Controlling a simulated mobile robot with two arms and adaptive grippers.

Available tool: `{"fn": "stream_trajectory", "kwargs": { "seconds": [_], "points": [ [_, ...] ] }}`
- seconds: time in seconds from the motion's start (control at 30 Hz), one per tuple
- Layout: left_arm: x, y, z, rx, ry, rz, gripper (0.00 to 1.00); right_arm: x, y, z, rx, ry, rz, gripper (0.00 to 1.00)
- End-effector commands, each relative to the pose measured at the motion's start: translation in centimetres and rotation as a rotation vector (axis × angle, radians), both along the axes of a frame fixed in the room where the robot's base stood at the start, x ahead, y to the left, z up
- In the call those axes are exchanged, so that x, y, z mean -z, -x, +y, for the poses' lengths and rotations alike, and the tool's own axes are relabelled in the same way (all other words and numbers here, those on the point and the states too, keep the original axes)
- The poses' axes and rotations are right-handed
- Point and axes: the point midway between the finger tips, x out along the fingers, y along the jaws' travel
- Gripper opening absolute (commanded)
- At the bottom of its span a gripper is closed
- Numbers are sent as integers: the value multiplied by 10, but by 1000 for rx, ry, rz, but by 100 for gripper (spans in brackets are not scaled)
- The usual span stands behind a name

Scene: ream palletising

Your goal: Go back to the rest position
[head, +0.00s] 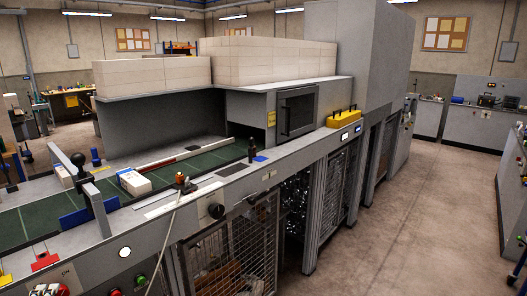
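Neither of my grippers is in view. A white ream-like pack with a blue side label (133,182) lies on the green conveyor belt (40,212) at the left. Long rows of pale blocks, which look like stacked paper, stand on top of the machine at the left (155,75) and in the middle (265,60). No pallet can be made out.
The large grey machine (340,85) fills the left and middle, with mesh guards (225,255) along its front. A yellow toolbox (344,118) sits on its ledge. Bare floor (420,215) lies open to the right. Grey cabinets (480,125) stand at the back right.

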Motion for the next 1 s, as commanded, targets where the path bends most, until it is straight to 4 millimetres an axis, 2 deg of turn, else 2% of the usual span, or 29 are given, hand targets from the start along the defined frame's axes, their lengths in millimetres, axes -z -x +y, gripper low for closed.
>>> {"fn": "stream_trajectory", "kwargs": {
  "seconds": [0.03, 0.1, 0.2, 0.3, 0.5, 0.77, 1.0],
  "points": [
    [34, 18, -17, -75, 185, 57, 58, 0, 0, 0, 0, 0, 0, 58],
    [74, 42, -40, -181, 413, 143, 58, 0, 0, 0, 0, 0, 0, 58],
    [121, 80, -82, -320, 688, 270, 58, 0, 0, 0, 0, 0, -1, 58],
    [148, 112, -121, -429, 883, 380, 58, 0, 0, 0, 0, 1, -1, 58],
    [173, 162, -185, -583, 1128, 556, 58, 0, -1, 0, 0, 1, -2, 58],
    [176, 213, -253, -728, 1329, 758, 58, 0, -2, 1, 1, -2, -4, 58],
    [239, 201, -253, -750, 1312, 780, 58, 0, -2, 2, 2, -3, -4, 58]
  ]
}}
